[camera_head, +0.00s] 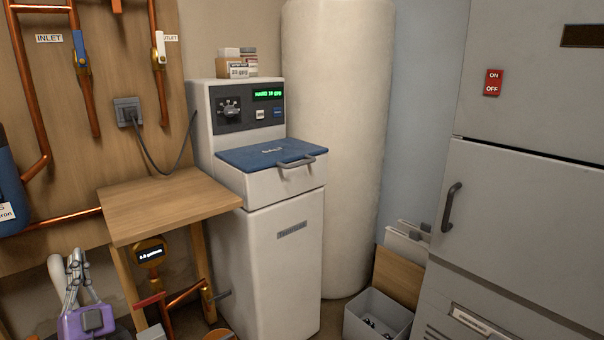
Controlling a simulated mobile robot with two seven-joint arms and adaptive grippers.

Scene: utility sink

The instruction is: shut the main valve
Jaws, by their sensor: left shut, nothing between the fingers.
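A red lever handle (149,300) shows low on the left, by the copper pipework near the floor. No label shows on it, so I cannot tell for sure that it is the main valve. A grey lever (220,295) sticks out just right of it on the same pipework. Higher on the wooden panel are a blue-handled valve (79,48) by the INLET label and a white-handled valve (158,47) by the OUTLET label. My left gripper (76,260) is shut and empty, left of the red lever and apart from it. My right gripper is out of view.
A small wooden table (165,200) stands above the low pipes, with a round digital meter (150,252) under its edge. A white softener cabinet (270,265) stands right of the pipes. A grey bin (378,318) sits on the floor farther right.

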